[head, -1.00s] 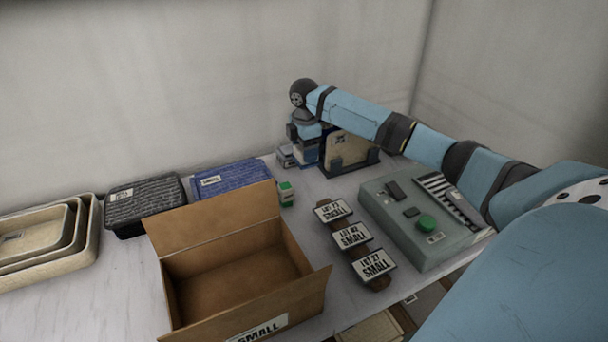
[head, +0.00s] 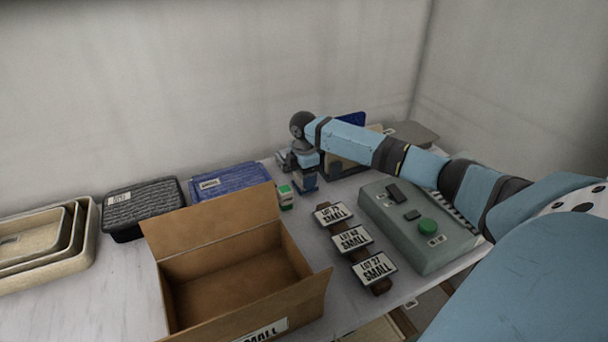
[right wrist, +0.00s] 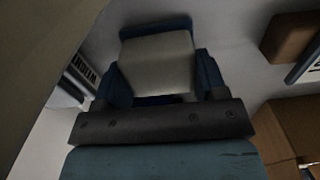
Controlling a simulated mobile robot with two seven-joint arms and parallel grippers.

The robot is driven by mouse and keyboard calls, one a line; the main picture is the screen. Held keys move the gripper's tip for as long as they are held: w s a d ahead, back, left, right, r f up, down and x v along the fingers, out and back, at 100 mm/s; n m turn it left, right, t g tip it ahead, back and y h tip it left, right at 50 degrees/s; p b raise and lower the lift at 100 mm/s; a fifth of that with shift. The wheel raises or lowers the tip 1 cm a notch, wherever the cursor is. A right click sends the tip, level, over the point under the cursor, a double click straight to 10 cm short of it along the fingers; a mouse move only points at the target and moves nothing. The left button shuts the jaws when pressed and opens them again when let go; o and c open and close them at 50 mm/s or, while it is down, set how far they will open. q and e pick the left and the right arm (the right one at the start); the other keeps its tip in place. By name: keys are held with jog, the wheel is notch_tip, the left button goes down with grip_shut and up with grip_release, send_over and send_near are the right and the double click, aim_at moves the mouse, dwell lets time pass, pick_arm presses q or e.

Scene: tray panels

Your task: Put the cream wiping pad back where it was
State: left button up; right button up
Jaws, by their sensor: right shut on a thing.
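My right gripper (head: 305,181) reaches down over the back of the table, low beside the small green-and-white box. In the right wrist view its blue fingers (right wrist: 160,78) are shut on the cream wiping pad (right wrist: 157,62), one finger at each side. A blue band shows along the pad's far edge. In the head view the gripper mostly hides the pad, and I cannot tell whether the pad touches the table. My left gripper is not in view.
The green-and-white box (head: 285,195) stands close left of the gripper. A blue panel (head: 352,119) stands behind my arm. The open carton (head: 212,227), label blocks (head: 352,240) and grey control box (head: 420,228) are nearer. A blue tray (head: 230,180) is left.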

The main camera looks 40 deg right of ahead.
jog(key=o, duration=0.9)
notch_tip(320, 180, up, 12)
jog(key=shift+r+p, duration=0.15)
jog(key=shift+p, duration=0.6)
